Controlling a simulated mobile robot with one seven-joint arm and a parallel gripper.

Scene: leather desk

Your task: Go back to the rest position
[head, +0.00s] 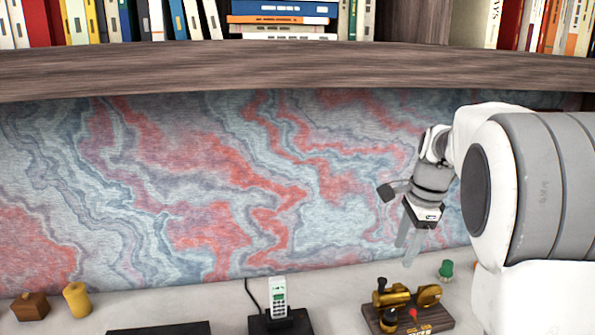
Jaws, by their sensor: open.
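My gripper (406,248) hangs from my arm at the right of the head view, fingers pointing down. It is open, with nothing between its fingers. It is above the back part of the desk, in front of the marbled wall panel. A brass device on a wooden base (408,310) stands on the desk below it, apart from the fingers. My large white and grey arm link covers the right side of the view and hides part of the desk there.
A cordless phone (278,297) stands in its black cradle. A dark flat object (160,329), a yellow cylinder (77,300) and a brown wooden block (30,306) are further left. A small green object (446,269) is at right. A wooden bookshelf (250,68) overhangs the desk.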

